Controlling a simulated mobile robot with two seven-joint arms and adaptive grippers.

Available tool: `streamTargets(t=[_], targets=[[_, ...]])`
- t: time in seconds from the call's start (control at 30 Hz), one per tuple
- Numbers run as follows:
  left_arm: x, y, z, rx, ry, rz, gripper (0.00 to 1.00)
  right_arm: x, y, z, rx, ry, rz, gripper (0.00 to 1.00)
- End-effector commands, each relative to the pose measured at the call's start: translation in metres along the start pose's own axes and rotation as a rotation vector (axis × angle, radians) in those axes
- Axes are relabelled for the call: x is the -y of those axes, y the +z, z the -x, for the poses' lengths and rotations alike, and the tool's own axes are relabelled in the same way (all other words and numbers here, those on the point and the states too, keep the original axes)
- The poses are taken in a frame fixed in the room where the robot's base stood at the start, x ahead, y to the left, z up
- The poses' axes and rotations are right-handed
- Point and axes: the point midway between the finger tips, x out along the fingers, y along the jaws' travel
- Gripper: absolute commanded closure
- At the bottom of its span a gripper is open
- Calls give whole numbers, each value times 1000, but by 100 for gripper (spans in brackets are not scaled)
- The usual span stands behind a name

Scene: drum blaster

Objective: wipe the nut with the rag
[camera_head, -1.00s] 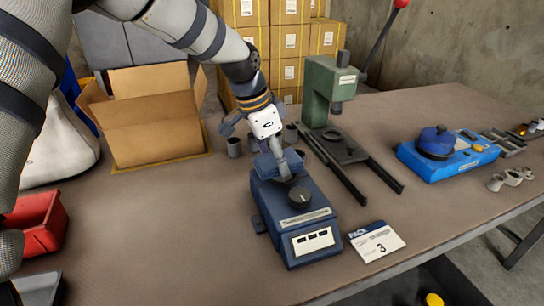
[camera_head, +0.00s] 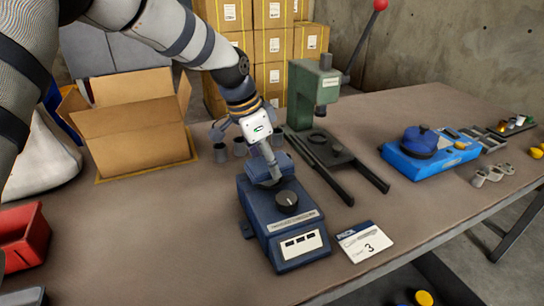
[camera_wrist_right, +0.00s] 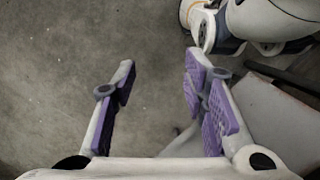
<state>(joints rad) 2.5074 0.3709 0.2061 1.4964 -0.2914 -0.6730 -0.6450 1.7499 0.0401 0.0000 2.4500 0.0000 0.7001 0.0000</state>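My left gripper (camera_head: 266,168) points down at the rear top of a dark blue machine (camera_head: 285,235) with a black knob and a display panel. A grey part below its white housing meets the top of the machine. Its fingertips and anything between them are too small or hidden to make out. My right gripper (camera_wrist_right: 160,110) is open and empty in the right wrist view, above bare floor. I cannot clearly pick out a nut or a rag. Grey metal fittings (camera_head: 490,174) lie at the right of the bench.
A green press (camera_head: 314,92) stands behind the dark blue machine. A blue device (camera_head: 432,158) is at right, an open cardboard box (camera_head: 135,135) at left. A red bin (camera_head: 22,238) and a card (camera_head: 366,241) also lie on the bench (camera_head: 150,240). The front middle is clear.

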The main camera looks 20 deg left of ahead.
Motion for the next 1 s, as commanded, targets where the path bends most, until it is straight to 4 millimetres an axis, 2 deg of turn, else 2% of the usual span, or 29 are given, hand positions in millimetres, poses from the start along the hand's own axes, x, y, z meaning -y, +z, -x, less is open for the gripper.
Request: streamTargets(t=[0.03,0.23,0.5,1.0], targets=[[0,5,6,-2,-2,0,66,0,-4,5,-18,-1,0,60],[0,21,10,-2,-3,-1,66,0,-9,12,-42,-2,0,60],[0,23,6,2,0,-1,66,0,-8,10,-37,-1,0,60],[0,-16,-9,5,3,-1,66,0,7,-9,31,1,0,60]])
